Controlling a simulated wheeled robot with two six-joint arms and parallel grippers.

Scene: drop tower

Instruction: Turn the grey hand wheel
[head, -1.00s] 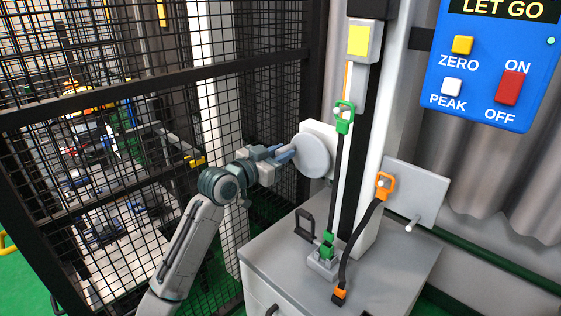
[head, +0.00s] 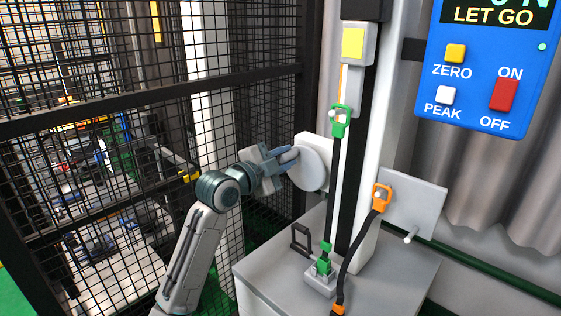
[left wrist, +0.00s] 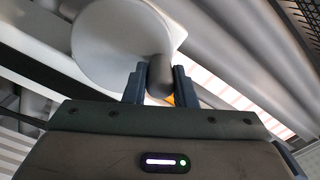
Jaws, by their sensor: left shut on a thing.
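The grey hand wheel (head: 312,167) is a light disc on a white block on the left side of the tower's column. In the left wrist view the wheel (left wrist: 115,42) fills the upper left, and its dark grey handle (left wrist: 160,72) sticks out towards the camera. My left gripper (head: 291,157) is at the wheel's left edge. In the left wrist view the left gripper (left wrist: 159,84) has a finger on each side of the handle and is shut on it. In the head view the fingers and wrist hide the handle. My right gripper is not in view.
A black mesh fence (head: 150,180) stands close behind my left arm. A green-hooked strap (head: 335,185) and an orange-hooked strap (head: 363,240) stand by the column above the grey cabinet top (head: 395,275). A blue control panel (head: 480,75) reads LET GO at upper right.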

